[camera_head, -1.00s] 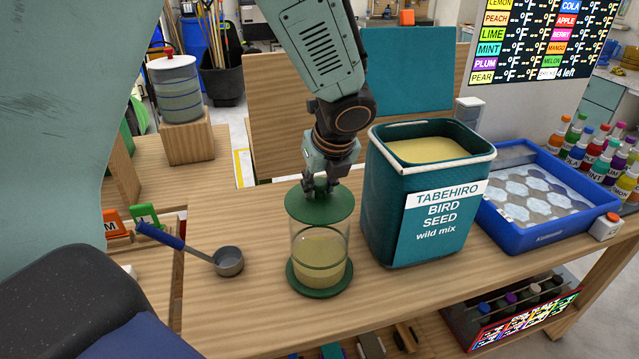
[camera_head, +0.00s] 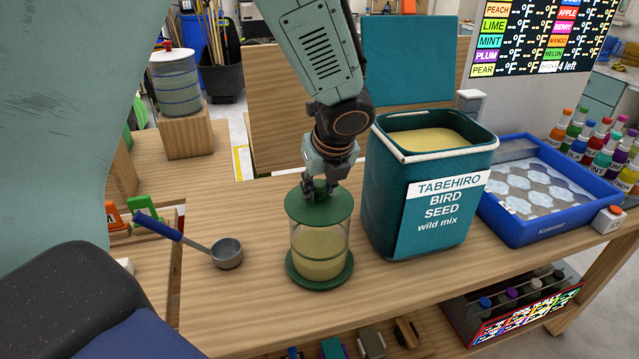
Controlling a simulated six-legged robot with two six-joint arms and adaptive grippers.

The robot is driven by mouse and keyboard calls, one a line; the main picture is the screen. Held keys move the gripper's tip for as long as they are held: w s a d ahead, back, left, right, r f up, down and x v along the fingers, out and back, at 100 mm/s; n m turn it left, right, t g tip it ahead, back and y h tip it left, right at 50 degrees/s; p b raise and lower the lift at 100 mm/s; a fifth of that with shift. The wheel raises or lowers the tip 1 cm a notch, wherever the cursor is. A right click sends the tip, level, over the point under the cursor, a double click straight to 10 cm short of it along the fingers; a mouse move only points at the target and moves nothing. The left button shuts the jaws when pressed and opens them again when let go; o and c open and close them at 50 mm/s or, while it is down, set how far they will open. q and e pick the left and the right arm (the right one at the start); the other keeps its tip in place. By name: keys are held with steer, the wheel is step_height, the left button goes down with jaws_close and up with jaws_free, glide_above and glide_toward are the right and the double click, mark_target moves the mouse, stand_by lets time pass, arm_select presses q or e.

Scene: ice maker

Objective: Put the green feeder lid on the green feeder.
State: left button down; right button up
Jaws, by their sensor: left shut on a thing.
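The green feeder (camera_head: 320,255) is a clear cylinder on a round green base, with pale seed inside. It stands upright on the wooden table. The green feeder lid (camera_head: 334,210) is a round green disc with a knob, directly over the feeder's top. My left gripper (camera_head: 320,190) comes down from above and is shut on the lid's knob. The lid looks level and seems to be at the feeder's rim; I cannot tell if it is fully seated. My right gripper is not in view.
A teal bird seed bin (camera_head: 428,185) stands close right of the feeder. A blue tray (camera_head: 545,232) is further right. A metal scoop (camera_head: 227,253) with a blue handle lies to the left. The table in front of the feeder is clear.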

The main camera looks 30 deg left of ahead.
arm_select(q)
steer(key=shift+w+p, duration=0.1)
steer(key=shift+p, duration=0.3)
stand_by(0.5)
steer(key=shift+f+b, duration=0.4)
steer(key=shift+f, duration=0.15)
stand_by(0.4)
steer(key=c, duration=0.9)
jaws_free()
steer(key=shift+c, duration=0.2)
steer(key=v, duration=1.2)
steer(key=shift+d, duration=0.1)
